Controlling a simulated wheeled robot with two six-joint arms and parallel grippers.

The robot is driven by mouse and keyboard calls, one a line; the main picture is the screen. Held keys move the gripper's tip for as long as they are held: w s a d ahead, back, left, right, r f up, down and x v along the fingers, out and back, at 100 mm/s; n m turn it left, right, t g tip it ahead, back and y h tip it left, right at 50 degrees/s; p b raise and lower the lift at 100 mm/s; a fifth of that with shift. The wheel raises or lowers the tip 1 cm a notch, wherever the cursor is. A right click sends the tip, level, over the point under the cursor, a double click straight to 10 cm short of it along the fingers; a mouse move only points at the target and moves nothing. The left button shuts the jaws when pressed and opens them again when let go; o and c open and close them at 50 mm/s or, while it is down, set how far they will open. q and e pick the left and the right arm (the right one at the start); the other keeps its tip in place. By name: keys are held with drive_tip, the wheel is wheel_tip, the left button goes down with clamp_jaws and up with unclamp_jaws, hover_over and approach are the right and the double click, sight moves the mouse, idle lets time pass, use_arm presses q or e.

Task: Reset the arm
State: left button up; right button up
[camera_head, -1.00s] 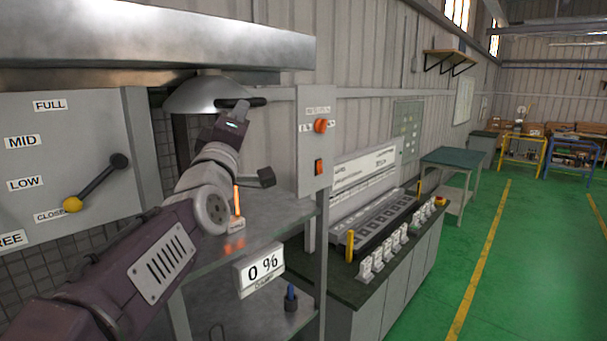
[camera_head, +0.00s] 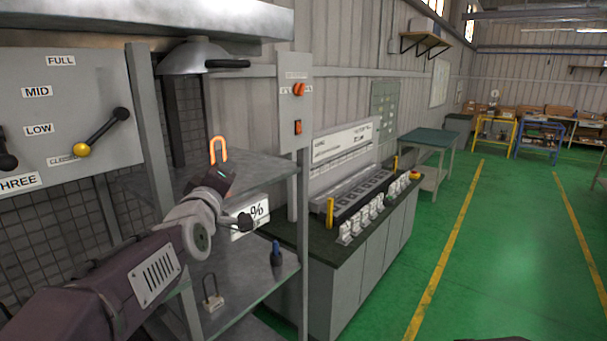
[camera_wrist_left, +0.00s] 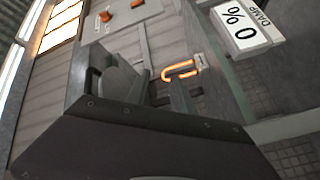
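My left gripper (camera_head: 236,200) reaches in from the left, in front of the middle shelf. Its fingers are apart and I see nothing between them. The heating element (camera_head: 218,150), a glowing orange loop, stands just behind and above it in the head view; it also shows in the left wrist view (camera_wrist_left: 180,70). The metal hood (camera_head: 186,57) with its dark handle (camera_head: 228,64) hangs above, clear of the gripper. The percent display (camera_head: 252,215) is partly hidden by my gripper; in the left wrist view it (camera_wrist_left: 243,24) reads 0 %.
A post carries a red knob (camera_head: 298,89) and switch (camera_head: 298,127). A padlock-like item (camera_head: 212,301) and blue-topped item (camera_head: 276,255) sit lower. Green floor is open right.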

use_arm(q)
drive_tip(key=s+f+m+g+b, duration=0.2)
drive_tip(key=s+f+g, duration=0.15)
drive_tip(key=f, duration=1.15)
drive_tip(key=s+f+m+g+b, duration=0.1)
drive_tip(key=s+f+m+g, duration=0.2)
drive_tip(key=f, duration=1.2)
drive_tip(key=s+f+m+g, duration=0.3)
drive_tip(key=s+f+g, duration=0.2)
drive_tip(key=s+f, duration=0.3)
drive_tip(key=s+f+m+g, duration=0.3)
drive_tip(key=s+f, duration=0.6)
drive_tip(key=s, duration=0.6)
drive_tip(key=g, duration=0.2)
drive_tip(key=shift+f+g+h+b, duration=0.2)
drive_tip(key=shift+g+h+b, duration=0.1)
drive_tip(key=shift+g+b, duration=0.1)
